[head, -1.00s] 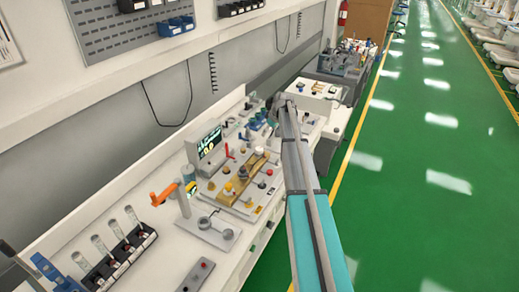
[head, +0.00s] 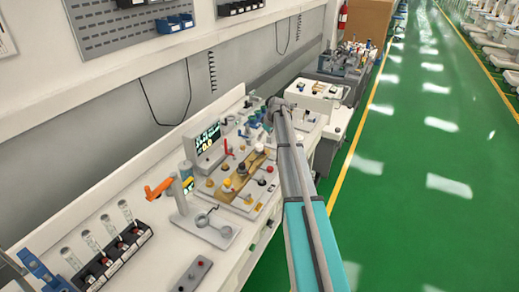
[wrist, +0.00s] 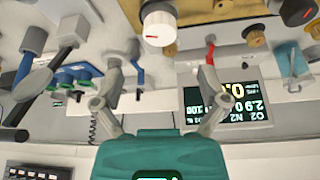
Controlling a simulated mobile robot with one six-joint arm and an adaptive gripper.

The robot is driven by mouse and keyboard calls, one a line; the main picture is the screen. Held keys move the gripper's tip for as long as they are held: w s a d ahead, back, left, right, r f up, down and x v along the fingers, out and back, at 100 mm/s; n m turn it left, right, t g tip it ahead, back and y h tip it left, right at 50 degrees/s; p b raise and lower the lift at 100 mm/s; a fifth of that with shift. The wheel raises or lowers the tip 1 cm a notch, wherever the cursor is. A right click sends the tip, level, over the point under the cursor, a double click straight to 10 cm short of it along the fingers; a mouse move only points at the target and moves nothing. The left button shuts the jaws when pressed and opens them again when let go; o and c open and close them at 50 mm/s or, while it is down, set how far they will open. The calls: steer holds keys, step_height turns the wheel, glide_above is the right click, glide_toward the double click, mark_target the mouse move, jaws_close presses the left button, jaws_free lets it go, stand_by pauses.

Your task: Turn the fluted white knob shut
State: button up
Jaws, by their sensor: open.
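The fluted white knob (wrist: 158,24) shows at the top of the wrist view, with a red mark on its pale face. It sits on a brass-coloured block. My gripper (wrist: 172,46) is open, with one finger on each side below the knob in the picture. The knob lies ahead of the gap, nearer the left finger; I see no clear contact.
A lit display (wrist: 226,102) is behind the right finger.

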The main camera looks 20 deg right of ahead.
mark_target(259, 145)
steer(key=shift+b+x, duration=3)
steer(key=shift+x, duration=0.55)
steer(key=c, duration=1.1)
steer(key=shift+c, duration=0.2)
